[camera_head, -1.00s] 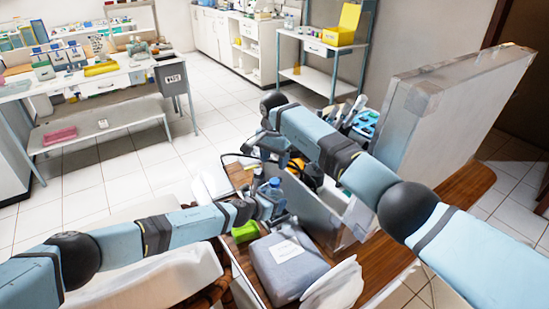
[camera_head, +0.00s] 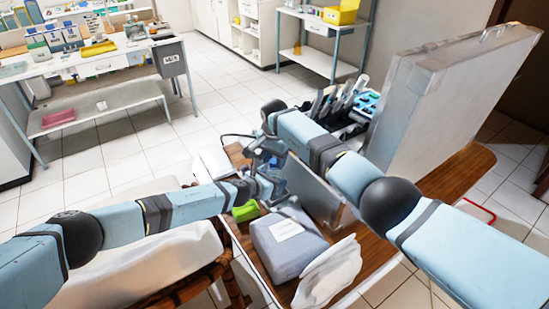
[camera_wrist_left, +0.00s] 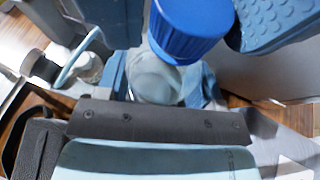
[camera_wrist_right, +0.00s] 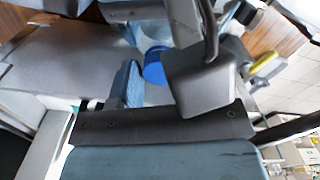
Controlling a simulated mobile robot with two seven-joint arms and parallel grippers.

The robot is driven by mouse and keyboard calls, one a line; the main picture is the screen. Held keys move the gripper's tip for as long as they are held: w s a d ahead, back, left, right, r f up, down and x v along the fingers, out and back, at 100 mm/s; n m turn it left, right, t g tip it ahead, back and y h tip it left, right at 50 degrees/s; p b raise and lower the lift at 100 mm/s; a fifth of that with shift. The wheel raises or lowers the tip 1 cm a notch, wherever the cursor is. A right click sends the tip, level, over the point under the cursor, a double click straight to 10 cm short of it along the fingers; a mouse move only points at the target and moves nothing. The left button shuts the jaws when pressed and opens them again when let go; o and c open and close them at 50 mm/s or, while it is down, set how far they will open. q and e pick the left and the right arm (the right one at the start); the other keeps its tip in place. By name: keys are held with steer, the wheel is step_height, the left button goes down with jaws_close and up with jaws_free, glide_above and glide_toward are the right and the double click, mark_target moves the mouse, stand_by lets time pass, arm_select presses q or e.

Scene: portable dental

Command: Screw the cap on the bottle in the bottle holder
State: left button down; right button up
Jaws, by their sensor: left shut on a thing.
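The blue cap (camera_wrist_left: 190,28) sits at the mouth of the clear bottle (camera_wrist_left: 155,82) in the left wrist view; I cannot tell whether it is threaded on. My left gripper (camera_wrist_left: 160,90) is shut around the bottle's body. In the head view my left gripper (camera_head: 270,187) and right gripper (camera_head: 264,150) meet closely and mostly hide the bottle. I cannot make out the bottle holder.
A grey case (camera_head: 445,100) stands open at the right, with tools in a dark organiser (camera_head: 345,110) beside it. A grey pouch (camera_head: 288,245), a white cloth (camera_head: 328,272) and a green item (camera_head: 245,210) lie close to the grippers on the wooden table (camera_head: 375,245).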

steer(key=c, duration=0.6)
steer(key=m, duration=0.3)
steer(key=shift+w+m, duration=0.1)
steer(key=shift+m, duration=0.3)
steer(key=shift+c, duration=0.2)
steer(key=m, duration=0.6)
steer(key=o, duration=1)
steer(key=shift+r, duration=0.1)
steer(key=shift+r, duration=2.15)
steer(key=shift+c, duration=0.3)
